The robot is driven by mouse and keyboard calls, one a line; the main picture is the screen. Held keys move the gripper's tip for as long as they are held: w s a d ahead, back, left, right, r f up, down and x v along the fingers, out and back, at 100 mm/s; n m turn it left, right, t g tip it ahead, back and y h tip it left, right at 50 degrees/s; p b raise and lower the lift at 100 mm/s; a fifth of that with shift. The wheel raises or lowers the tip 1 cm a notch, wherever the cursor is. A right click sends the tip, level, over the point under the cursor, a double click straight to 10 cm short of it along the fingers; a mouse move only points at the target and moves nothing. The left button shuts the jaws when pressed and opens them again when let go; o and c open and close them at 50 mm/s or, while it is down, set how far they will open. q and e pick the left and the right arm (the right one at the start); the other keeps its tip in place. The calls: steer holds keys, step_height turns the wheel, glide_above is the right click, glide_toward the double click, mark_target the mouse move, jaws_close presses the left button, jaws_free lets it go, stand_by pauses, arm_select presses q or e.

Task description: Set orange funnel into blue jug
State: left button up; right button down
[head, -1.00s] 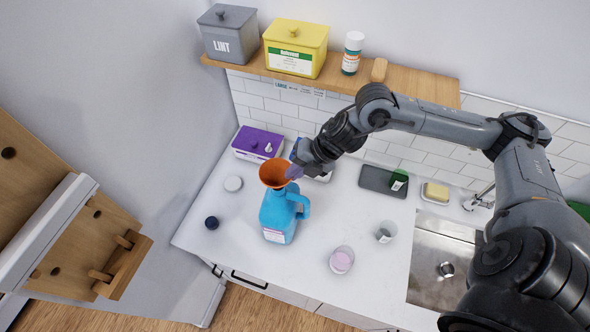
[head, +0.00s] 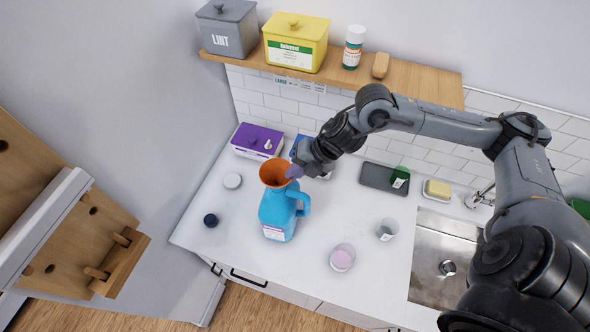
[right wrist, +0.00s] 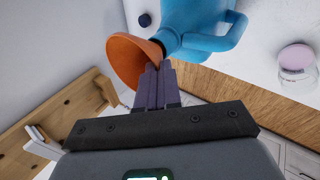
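The blue jug (head: 276,215) stands upright on the white counter, with its handle to the right. The orange funnel (head: 273,173) is at the jug's mouth, wide end up. In the right wrist view the funnel (right wrist: 134,60) meets the dark neck of the jug (right wrist: 193,25); how deep its spout sits is hidden. My right gripper (head: 294,171) is at the funnel's right side. In the right wrist view its purple fingers (right wrist: 158,68) are close together with their tips at the funnel's rim and appear shut on its wall. My left gripper is not in view.
A dark cap (head: 211,220) and a white lid (head: 232,181) lie left of the jug. A purple box (head: 257,141) stands behind. A pink-filled cup (head: 342,257) and a clear cup (head: 386,230) stand to the right, before the sink (head: 440,260). A shelf (head: 425,82) overhangs the back.

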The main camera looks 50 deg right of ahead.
steer(key=shift+f, duration=0.1)
steer(key=c, duration=1.2)
jaws_free()
steer(key=shift+c, duration=0.2)
